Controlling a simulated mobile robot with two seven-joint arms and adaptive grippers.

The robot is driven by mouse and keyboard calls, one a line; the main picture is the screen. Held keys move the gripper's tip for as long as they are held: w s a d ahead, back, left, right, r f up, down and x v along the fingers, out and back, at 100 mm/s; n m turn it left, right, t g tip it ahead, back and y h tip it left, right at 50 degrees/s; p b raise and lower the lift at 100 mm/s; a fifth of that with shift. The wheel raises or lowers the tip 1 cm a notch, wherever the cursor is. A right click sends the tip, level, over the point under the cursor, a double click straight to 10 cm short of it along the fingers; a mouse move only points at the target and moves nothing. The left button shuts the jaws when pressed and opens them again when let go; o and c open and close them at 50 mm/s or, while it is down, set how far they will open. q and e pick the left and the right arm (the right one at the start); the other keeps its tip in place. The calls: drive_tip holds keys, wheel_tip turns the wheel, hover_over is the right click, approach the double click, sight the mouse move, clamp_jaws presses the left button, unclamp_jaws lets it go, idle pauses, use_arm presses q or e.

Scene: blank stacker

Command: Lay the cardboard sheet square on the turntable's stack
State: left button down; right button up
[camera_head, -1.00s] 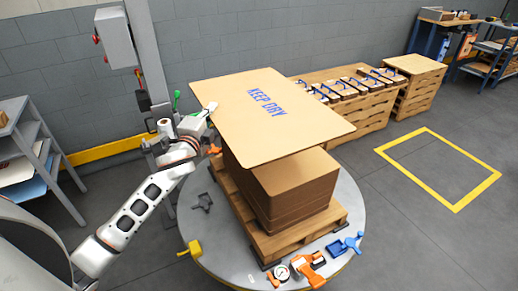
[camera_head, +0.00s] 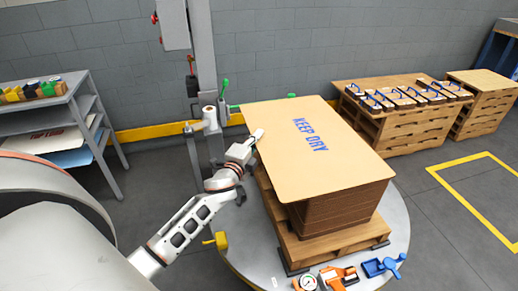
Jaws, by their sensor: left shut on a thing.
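The tan cardboard sheet (camera_head: 312,165), with blue "KEEP DRY" print, lies flat over the brown stack (camera_head: 345,214). The sheet hides the stack's top. The stack stands on a wooden pallet (camera_head: 333,249) on the round grey turntable (camera_head: 244,252). My left gripper (camera_head: 254,138) is at the sheet's left edge, shut on it; its fingertips are small and partly hidden. My right gripper is not in view.
A grey post (camera_head: 201,55) with green-handled parts stands behind my left gripper. Orange (camera_head: 338,277) and blue (camera_head: 382,265) tools lie on the turntable's near rim. A shelf (camera_head: 70,125) is at left, a loaded pallet stack (camera_head: 405,128) at back right. Floor at right is clear.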

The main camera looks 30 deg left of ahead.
use_arm(q)
wheel_tip(320, 180, down, 4)
drive_tip(key=shift+f+b, duration=0.15)
drive_tip(key=shift+b, duration=0.85)
drive_tip(key=c, duration=2.2)
unclamp_jaws()
drive_tip(key=shift+c, duration=0.2)
